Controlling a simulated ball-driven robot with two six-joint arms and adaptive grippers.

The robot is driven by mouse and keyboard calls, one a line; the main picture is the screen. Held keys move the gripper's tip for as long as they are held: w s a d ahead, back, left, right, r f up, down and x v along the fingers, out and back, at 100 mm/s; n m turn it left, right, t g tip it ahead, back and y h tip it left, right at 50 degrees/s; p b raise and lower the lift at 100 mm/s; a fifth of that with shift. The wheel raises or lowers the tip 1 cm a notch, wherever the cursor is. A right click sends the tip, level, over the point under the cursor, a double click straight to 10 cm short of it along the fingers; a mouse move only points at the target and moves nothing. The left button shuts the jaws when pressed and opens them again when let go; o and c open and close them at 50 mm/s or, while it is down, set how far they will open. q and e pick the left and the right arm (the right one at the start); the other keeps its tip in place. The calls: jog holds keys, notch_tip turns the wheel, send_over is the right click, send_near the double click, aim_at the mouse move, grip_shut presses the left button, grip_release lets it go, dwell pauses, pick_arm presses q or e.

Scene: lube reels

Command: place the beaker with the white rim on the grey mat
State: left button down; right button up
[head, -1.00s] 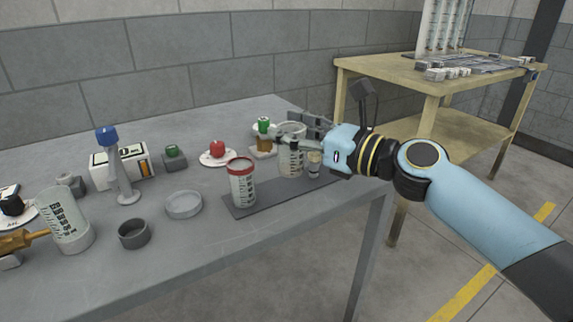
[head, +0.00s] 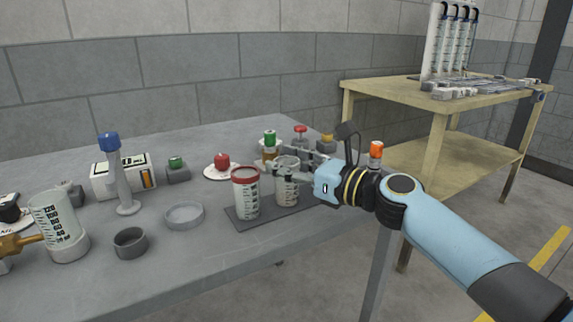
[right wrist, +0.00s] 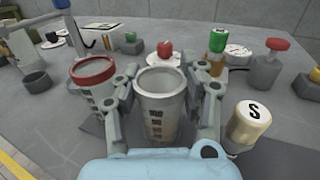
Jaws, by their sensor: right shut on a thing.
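The clear beaker with the white rim (head: 287,190) is between the fingers of my right gripper (head: 292,170). It is upright, and its base appears to be on the grey mat (head: 249,223), though I cannot tell whether it fully touches. In the right wrist view the beaker (right wrist: 162,100) sits between both fingers (right wrist: 165,95), which are shut on it. A similar beaker with a red rim (head: 246,195) stands on the mat just to its left and also shows in the right wrist view (right wrist: 92,75). My left gripper is not in view.
A bottle with a cream cap marked S (right wrist: 248,125) stands close right of the gripper. Behind are a red knob on a white plate (head: 221,165) and a green-capped bottle (head: 269,145). A shallow grey dish (head: 184,216) and a dark cup (head: 130,243) stand left of the mat.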

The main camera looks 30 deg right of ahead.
jog(key=o, duration=1.1)
jog(key=shift+o, duration=0.6)
jog(key=shift+r, duration=0.1)
jog(key=b+v, duration=0.1)
jog(key=v, duration=0.4)
jog(key=b+v, duration=0.1)
jog(key=v, duration=0.4)
jog(key=shift+f, duration=0.2)
jog(key=shift+r+b+v, duration=0.25)
jog(key=shift+b+v, duration=0.55)
jog(key=shift+v, duration=0.25)
